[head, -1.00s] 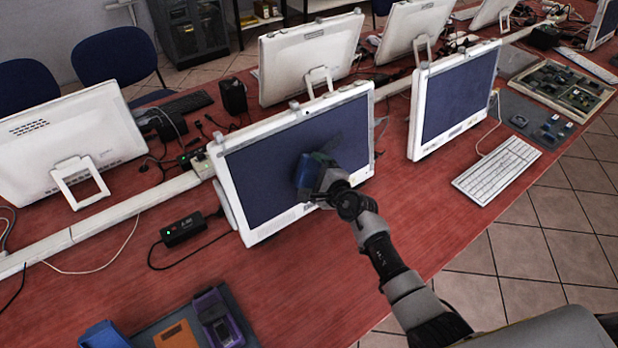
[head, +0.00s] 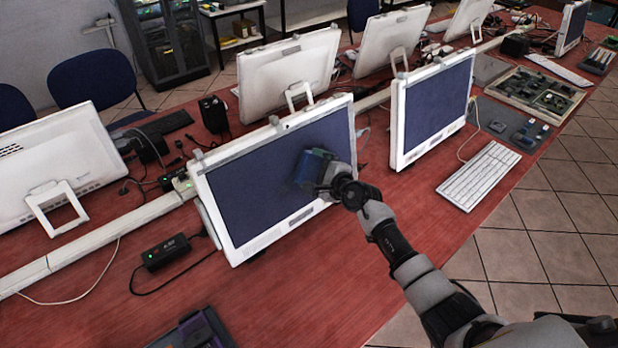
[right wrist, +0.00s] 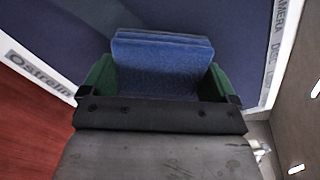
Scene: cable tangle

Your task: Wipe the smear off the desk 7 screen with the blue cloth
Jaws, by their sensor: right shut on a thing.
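A white-framed monitor (head: 240,200) with a dark blue screen stands on the red desk, and my right gripper (head: 318,176) is in front of its right half. My right gripper is shut on a folded blue cloth (right wrist: 160,65), which shows between its green fingers in the right wrist view. The cloth (head: 312,164) is against or very close to the screen; contact cannot be told. A faint dark patch shows around the cloth; I cannot tell if it is smear or shadow. No desk number is legible. My left gripper is not in view.
A second monitor (head: 432,105) stands close on the right, with a white keyboard (head: 479,175) in front. A black power adapter (head: 166,252) with a cable lies left of the wiped monitor. The red desk (head: 300,285) is mostly bare in front of the screen.

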